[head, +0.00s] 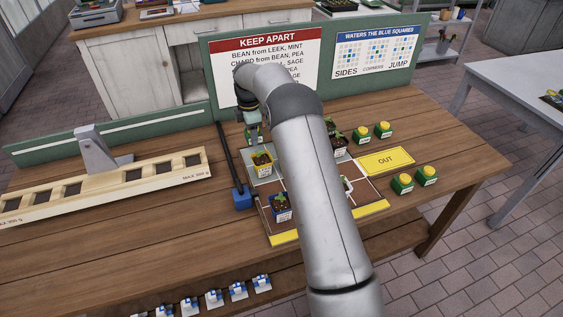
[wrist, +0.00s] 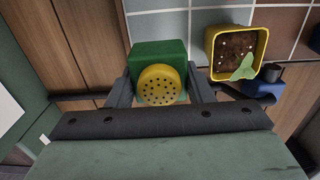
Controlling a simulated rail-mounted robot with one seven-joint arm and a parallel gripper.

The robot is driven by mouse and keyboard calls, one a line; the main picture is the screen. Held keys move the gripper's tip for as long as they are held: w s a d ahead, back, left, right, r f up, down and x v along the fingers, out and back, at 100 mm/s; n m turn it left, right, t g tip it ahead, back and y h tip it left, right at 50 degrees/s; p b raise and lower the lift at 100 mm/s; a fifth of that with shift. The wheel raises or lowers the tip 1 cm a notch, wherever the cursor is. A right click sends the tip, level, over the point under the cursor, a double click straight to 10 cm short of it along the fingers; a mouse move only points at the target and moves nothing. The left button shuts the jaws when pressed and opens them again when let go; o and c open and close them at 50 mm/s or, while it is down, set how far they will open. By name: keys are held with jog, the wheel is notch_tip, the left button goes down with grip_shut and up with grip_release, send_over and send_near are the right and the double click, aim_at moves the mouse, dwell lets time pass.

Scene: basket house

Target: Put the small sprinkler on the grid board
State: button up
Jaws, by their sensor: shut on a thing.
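My gripper (wrist: 160,92) is shut on a sprinkler with a green block base and a round yellow perforated head (wrist: 160,84). In the head view my gripper (head: 256,138) is at the far left edge of the grid board (head: 286,239), with the sprinkler mostly hidden by the arm. In the wrist view the sprinkler overlaps the edge of the board's tiles (wrist: 150,25); I cannot tell whether it touches the surface. Similar sprinklers stand right of the board, two at the back (head: 361,134) and two nearer (head: 403,183).
A yellow pot (head: 261,163) with a seedling stands close to my gripper. A blue pot (head: 281,208) stands nearer on the board. A blue box (head: 241,198) with a black rod lies along the board's left edge. A sign panel (head: 265,65) rises behind. A slotted wooden beam (head: 110,186) is left.

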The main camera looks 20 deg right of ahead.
notch_tip(320, 180, down, 7)
jog(key=shift+r+p, duration=0.2)
jog(key=shift+p, duration=0.3)
jog(key=shift+f, duration=0.2)
jog(key=o, duration=1.1)
jog(key=shift+c, duration=0.2)
